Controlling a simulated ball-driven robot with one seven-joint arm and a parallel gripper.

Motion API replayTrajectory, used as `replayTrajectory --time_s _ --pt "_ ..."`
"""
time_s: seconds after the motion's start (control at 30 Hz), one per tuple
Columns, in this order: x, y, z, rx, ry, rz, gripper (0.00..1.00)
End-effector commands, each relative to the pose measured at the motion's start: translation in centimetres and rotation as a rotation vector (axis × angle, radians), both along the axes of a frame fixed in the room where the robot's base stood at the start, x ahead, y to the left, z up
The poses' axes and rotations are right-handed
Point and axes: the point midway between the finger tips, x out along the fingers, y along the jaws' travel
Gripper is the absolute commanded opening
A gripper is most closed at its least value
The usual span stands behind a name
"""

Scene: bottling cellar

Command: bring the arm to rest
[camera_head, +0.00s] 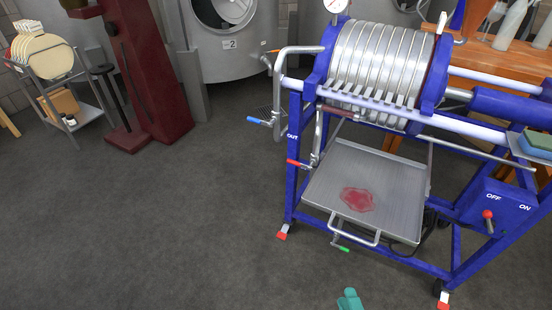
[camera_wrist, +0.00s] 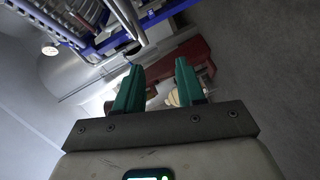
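My gripper (camera_wrist: 157,76) shows in the wrist view with its two teal fingers apart and nothing held between them. The wrist view is tilted, and past the fingers it shows blue framework and a dark red object in the distance. In the head view only a teal tip of my gripper (camera_head: 350,299) shows at the bottom edge, over the floor in front of the blue-framed filter press (camera_head: 291,180). It looks clear of the press. The rest of my arm is out of the head view.
The press's metal drip tray (camera_head: 325,180) holds a red puddle (camera_head: 357,200). Handles stick out at its left. A steel tank (camera_head: 230,60), a dark red stand (camera_head: 150,75) and a shelf cart (camera_head: 85,112) stand at the back left. The grey floor (camera_head: 150,230) at left is free.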

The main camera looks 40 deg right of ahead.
Motion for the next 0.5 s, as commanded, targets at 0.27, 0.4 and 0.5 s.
replayTrajectory --time_s 0.27,0.4,0.5 --pt "4.1 -0.2 1.5 0.419 0.146 0.082 0.39" --pt "5.0 0.3 2.6 0.625 0.254 0.058 0.39" --pt "5.1 0.9 3.8 0.757 0.338 0.013 0.39"
